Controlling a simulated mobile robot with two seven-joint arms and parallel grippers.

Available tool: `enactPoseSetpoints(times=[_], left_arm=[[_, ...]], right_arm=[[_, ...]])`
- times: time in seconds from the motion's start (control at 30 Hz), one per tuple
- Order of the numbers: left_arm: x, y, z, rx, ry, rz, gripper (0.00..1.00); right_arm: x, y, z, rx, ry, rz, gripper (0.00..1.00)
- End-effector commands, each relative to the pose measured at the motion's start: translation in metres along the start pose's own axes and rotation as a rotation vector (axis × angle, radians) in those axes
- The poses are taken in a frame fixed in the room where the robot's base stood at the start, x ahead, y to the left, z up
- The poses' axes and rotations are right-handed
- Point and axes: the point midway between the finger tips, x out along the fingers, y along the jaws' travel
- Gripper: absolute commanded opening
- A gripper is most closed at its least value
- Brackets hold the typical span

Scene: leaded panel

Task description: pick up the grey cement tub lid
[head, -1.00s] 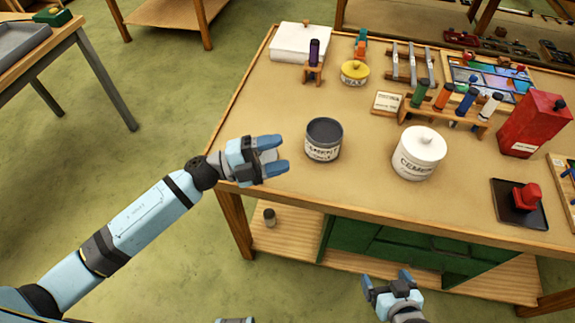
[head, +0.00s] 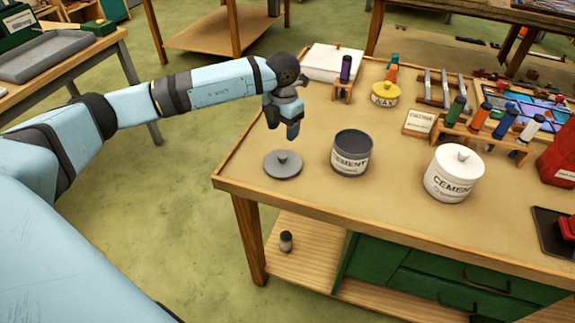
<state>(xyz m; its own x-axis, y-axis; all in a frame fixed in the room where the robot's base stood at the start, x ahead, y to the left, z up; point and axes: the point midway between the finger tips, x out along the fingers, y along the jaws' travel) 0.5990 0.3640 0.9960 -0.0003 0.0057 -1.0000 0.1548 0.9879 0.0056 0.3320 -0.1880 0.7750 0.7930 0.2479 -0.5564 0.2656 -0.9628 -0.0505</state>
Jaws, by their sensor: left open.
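The grey cement tub lid (head: 283,165) lies flat on the tabletop near the table's left front corner, its small knob facing up. The open grey cement tub (head: 351,155) stands to its right, labelled CEMENT. My left gripper (head: 283,133) is open and points down above the table, a little behind and above the lid, apart from it. I see nothing between its fingers. My right gripper is out of view.
A white cement tub (head: 454,173) with its lid on stands farther right. A yellow wax pot (head: 385,94), a wooden stand with a purple bottle (head: 345,75) and a white box (head: 333,60) stand behind. The wooden tabletop (head: 310,190) in front is clear.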

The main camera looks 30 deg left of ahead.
Motion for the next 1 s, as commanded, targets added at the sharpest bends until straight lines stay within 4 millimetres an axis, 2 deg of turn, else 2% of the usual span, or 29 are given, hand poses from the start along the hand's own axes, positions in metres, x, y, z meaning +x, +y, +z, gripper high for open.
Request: enactPoseSetpoints(times=[0.1,0.23,0.53,0.8,1.0], left_arm=[[0.025,-0.001,0.0,0.0,0.003,-0.004,0.58],[0.045,-0.001,0.0,0.001,0.001,-0.005,0.58],[0.064,0.0,-0.001,0.001,0.0,-0.005,0.58],[0.103,0.001,-0.002,0.003,0.001,-0.006,0.58],[0.107,0.002,-0.002,0.003,-0.001,-0.006,0.58]], right_arm=[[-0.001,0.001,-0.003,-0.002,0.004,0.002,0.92],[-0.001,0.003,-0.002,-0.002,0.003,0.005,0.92],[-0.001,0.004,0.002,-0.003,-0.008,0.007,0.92],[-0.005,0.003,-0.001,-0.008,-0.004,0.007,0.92],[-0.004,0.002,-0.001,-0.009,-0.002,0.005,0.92]])
